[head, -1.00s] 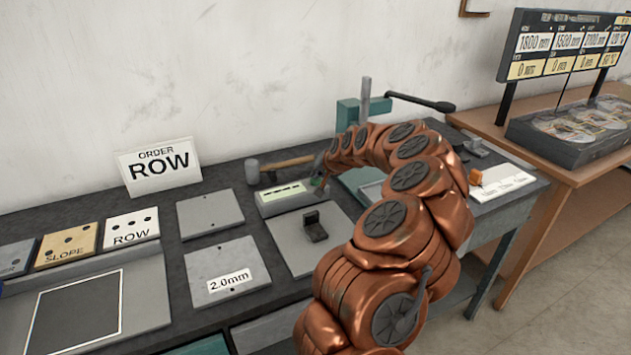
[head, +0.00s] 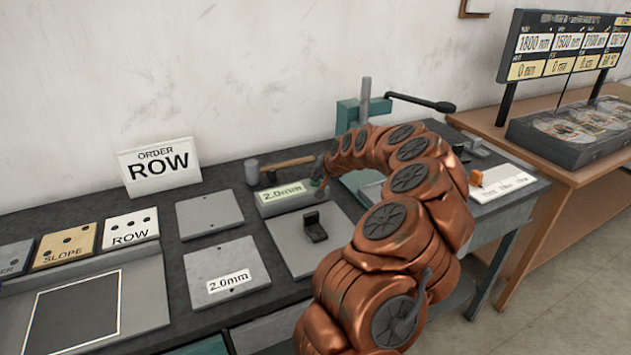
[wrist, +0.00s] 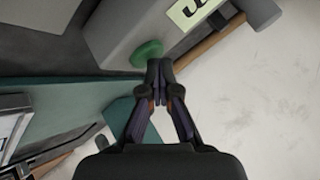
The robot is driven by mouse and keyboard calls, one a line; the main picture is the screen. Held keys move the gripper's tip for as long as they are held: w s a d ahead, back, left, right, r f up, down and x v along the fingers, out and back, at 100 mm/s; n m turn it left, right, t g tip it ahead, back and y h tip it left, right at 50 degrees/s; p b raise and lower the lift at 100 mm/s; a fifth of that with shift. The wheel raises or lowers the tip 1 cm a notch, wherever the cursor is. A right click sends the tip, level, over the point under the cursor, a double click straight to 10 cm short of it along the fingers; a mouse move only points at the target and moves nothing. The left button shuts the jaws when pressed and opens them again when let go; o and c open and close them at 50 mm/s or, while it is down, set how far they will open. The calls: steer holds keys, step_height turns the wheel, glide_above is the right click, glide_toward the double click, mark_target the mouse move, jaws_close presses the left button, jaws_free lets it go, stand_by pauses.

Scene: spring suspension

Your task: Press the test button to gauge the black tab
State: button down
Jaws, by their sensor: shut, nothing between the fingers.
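The gauge box (head: 283,197) stands at the back of the bench, and its lit display reads 2.0mm. In the wrist view, part of the display (wrist: 190,10) and the round green test button (wrist: 147,53) show. My gripper (wrist: 159,72) is shut and empty, its tips right at the button's edge; whether they touch it I cannot tell. In the head view my gripper (head: 318,187) is small and partly hidden at the box's right end. The black tab (head: 314,228) stands upright on a grey plate (head: 290,258) in front of the box.
A hammer (head: 286,164) lies behind the box. A teal press (head: 348,112) with a black lever stands to the right. A plate labelled 2.0mm (head: 222,266) and a sign reading ORDER ROW (head: 159,167) are to the left. My arm crosses the bench's right half.

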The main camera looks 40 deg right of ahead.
steer(key=shift+r, duration=0.9)
steer(key=shift+r, duration=2.5)
